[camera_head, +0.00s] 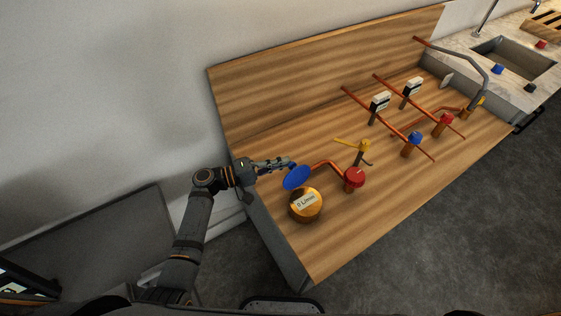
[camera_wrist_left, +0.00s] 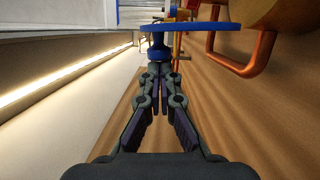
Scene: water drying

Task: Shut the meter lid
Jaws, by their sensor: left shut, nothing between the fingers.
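The meter (camera_head: 305,207) is a round brass body with a white label on its face, near the left end of the wooden board. Its round blue lid (camera_head: 297,177) stands open, tilted up at the meter's far side. My left gripper (camera_head: 286,163) is just behind the lid, shut and empty. In the left wrist view the lid (camera_wrist_left: 195,26) shows edge-on as a blue disc ahead of the shut fingertips (camera_wrist_left: 160,72). I cannot tell whether the fingertips touch it. Part of the brass meter (camera_wrist_left: 255,12) shows at the upper right there. My right gripper is out of view.
A red valve knob (camera_head: 354,177) and copper pipe stand right of the meter, with a yellow handle (camera_head: 352,145) behind. Further right are a blue knob (camera_head: 414,137), another red knob (camera_head: 445,118) and pipes. The board's front strip is clear. A sink (camera_head: 515,58) lies at the far right.

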